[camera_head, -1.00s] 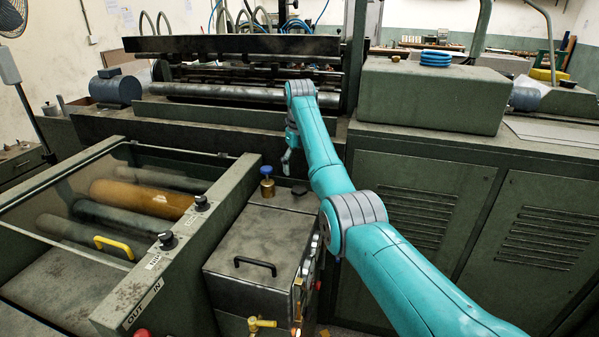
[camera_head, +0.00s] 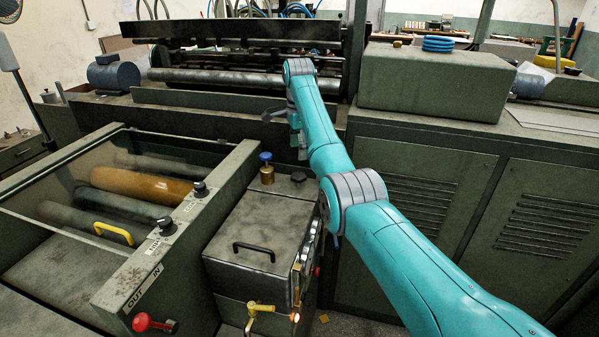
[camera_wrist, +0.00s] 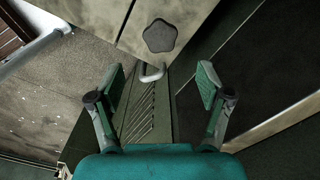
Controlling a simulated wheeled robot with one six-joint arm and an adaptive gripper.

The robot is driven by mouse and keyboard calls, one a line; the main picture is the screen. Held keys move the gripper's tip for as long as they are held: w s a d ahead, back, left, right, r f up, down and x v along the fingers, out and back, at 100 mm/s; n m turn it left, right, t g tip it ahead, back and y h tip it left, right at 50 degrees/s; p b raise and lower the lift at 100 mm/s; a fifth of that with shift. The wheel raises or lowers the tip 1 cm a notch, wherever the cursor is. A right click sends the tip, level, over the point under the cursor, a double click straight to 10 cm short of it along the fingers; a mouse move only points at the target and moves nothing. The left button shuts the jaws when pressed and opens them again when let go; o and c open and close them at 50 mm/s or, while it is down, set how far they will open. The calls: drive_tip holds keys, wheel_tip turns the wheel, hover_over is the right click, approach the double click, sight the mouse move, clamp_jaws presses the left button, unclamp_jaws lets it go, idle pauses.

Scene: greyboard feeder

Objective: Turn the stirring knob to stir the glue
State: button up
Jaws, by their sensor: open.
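A dark, star-shaped knob (camera_wrist: 160,35) sits on a flat panel near its corner, at the top middle of the wrist view. It seems to be the dark knob (camera_head: 298,177) on top of the grey glue box (camera_head: 262,215) in the head view. My gripper (camera_wrist: 160,72) is open and empty, its two fingers spread wide apart. In the wrist view the knob appears beyond the fingertips, centred between them and not touching them. In the head view my gripper (camera_head: 287,132) hangs behind the box, partly hidden by my arm.
A brass fitting with a blue cap (camera_head: 266,168) stands on the box beside the knob. A black handle (camera_head: 254,251) is on the lid. A bent metal rod (camera_wrist: 152,73) shows between my fingers. Rollers (camera_head: 145,185) lie left; a cabinet (camera_head: 420,205) stands right.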

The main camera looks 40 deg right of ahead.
sight(298, 175)
wheel_tip(298, 175, down, 9)
drive_tip(key=n, duration=1.9)
drive_tip(key=shift+w, duration=0.15)
drive_tip(key=shift+c, duration=0.3)
drive_tip(key=c, duration=1.1)
